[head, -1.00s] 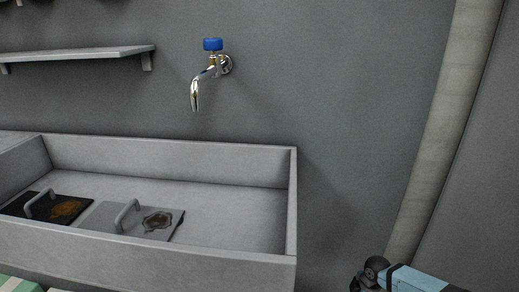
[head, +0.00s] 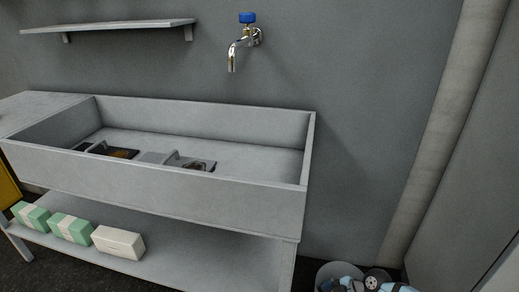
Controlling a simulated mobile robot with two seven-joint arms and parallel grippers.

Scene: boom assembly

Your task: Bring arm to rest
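Light-blue and black parts (head: 372,283) show at the bottom right edge, in front of or over a grey round bin. They look like part of my arm, but I cannot tell for sure where arm ends and bin contents begin. No gripper fingers show for either arm.
A grey sink (head: 210,194) stands against the wall, holding a dark and a light stained plate (head: 195,165). Above are a blue-knobbed tap (head: 246,42) and a shelf (head: 110,26). Green and white packs (head: 70,227) lie on the lower shelf. A pipe (head: 428,140) stands at right.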

